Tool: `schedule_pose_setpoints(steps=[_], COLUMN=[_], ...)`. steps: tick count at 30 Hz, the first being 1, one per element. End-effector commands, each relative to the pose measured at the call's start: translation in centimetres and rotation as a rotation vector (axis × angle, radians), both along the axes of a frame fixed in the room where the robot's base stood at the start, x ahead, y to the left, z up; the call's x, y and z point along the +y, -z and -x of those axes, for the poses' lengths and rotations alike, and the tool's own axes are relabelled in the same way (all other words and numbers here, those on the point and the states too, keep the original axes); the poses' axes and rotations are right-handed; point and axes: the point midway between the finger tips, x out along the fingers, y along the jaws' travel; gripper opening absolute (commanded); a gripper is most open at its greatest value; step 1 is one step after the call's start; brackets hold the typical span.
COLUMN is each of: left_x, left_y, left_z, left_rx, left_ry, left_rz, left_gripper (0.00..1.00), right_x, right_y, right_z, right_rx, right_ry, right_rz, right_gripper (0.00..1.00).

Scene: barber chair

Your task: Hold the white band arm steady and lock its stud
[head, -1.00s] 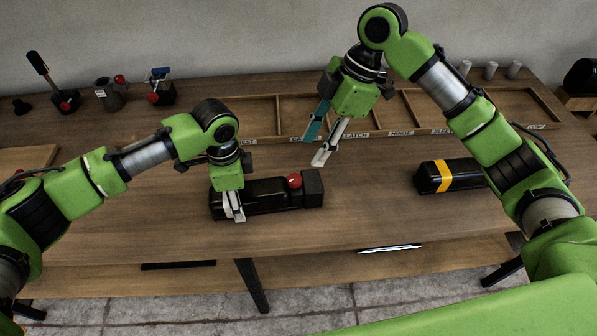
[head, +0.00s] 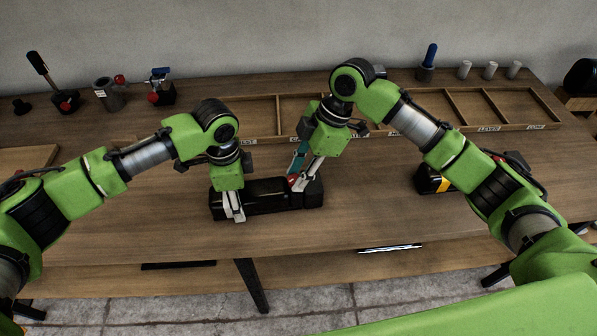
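A black padded arm (head: 266,197) lies across the front middle of the table. No white band can be told apart on it from the pale fingers at its left end. My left gripper (head: 234,208) is down at that left end, its fingers close together and seemingly shut on the arm. The red stud (head: 292,180) is on top near the arm's right end, now mostly covered. My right gripper (head: 297,183) reaches down from above with its teal and pale fingers at the stud. Whether they press on it cannot be told.
A second black arm with a yellow band (head: 443,185) lies to the right, partly behind my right arm. A labelled wooden divided tray (head: 262,140) is behind. Small fixtures, including a blue-handled one (head: 427,65), stand along the back. The table's front left is clear.

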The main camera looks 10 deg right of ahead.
Motion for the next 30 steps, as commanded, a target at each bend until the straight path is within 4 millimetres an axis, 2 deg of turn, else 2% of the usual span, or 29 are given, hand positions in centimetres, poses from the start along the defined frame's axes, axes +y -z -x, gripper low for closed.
schedule_pose_setpoints(steps=[1, 2, 8, 18, 28, 29, 30], left_x=[0.0, 0.0, -0.01, -0.01, -0.01, -0.01, -0.01], left_y=[-0.05, -0.05, -0.05, -0.05, -0.04, -0.04, -0.04], left_z=[-0.05, -0.05, -0.05, -0.03, -0.02, -0.01, -0.01], left_rx=[-0.001, -0.001, -0.001, -0.001, -0.001, 0.0, 0.0], left_ry=[0.0, 0.0, 0.0, 0.0, 0.0, 0.0, 0.0], left_rz=[0.0, 0.0, 0.0, 0.0, 0.0, 0.0, 0.0], left_gripper=[0.07, 0.07, 0.06, 0.06, 0.06, 0.06, 0.06], right_x=[-0.01, -0.01, -0.02, -0.01, -0.02, -0.01, -0.01], right_y=[-0.03, -0.04, -0.04, -0.07, -0.1, -0.1, -0.1], right_z=[-0.01, -0.01, 0.02, 0.22, 0.18, 0.18, 0.17], right_rx=[0.0, -0.001, -0.001, -0.002, -0.001, -0.001, -0.002], right_ry=[0.0, 0.0, 0.017, 0.242, 0.266, 0.266, 0.265], right_rz=[0.0, 0.0, 0.0, 0.0, -0.001, -0.001, -0.001], right_gripper=[0.08, 0.01, 0.01, 0.01, 0.01, 0.25, 0.36])
